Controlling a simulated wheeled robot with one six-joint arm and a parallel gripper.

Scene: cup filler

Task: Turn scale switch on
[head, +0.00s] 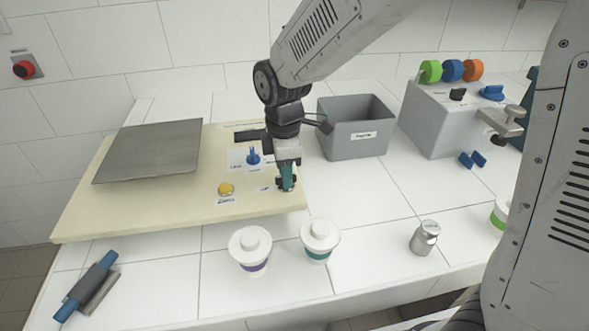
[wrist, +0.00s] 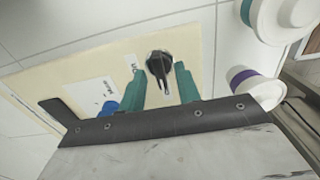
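The scale is a cream board (head: 130,220) with a grey metal plate (head: 150,150) on its left. A black rotary switch (wrist: 159,64) with a white pointer line shows in the wrist view, on the board near its front right corner. My gripper (head: 287,184) points down at that corner and mostly hides the switch in the head view. In the wrist view its two teal fingers (wrist: 159,72) are apart, one on each side of the switch. I cannot tell whether either finger touches it.
On the board are a blue knob (head: 253,156) and a yellow button (head: 226,189). Two lidded cups (head: 250,247) (head: 320,238) stand close in front. A grey bin (head: 355,138) is behind right, a metal weight (head: 425,238) front right, a blue-handled tool (head: 88,288) front left.

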